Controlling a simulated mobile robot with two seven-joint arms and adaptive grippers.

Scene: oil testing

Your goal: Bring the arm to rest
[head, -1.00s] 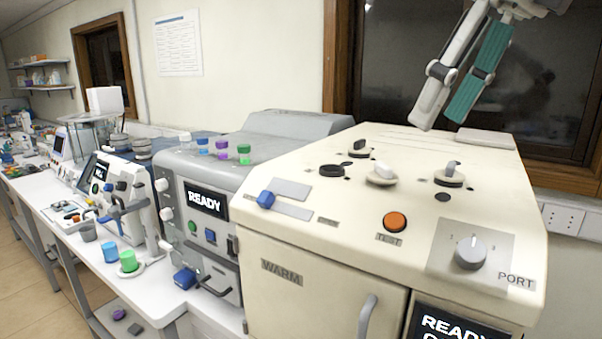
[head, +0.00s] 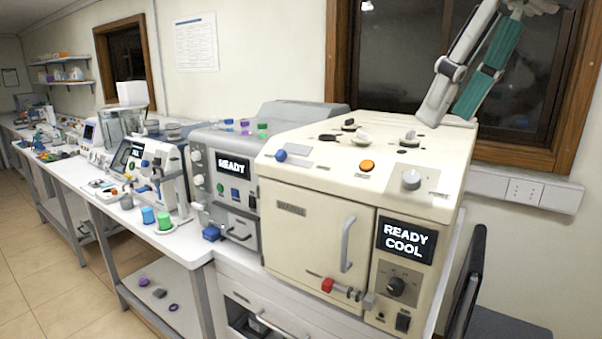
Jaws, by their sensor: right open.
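My right gripper (head: 447,117) shows at the upper right in the head view, with one white finger and one teal finger pointing down. The fingers are apart, with nothing between them. The fingertips appear over the back right of the cream machine's top, in front of the dark window; I cannot tell the gap to the surface. My left gripper is out of view.
The cream machine (head: 308,224) reads READY COOL and has knobs and an orange button (head: 367,165) on top. A grey machine (head: 247,200) stands to its left. The bench (head: 84,175) runs left with several instruments. A dark chair (head: 474,262) stands at right.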

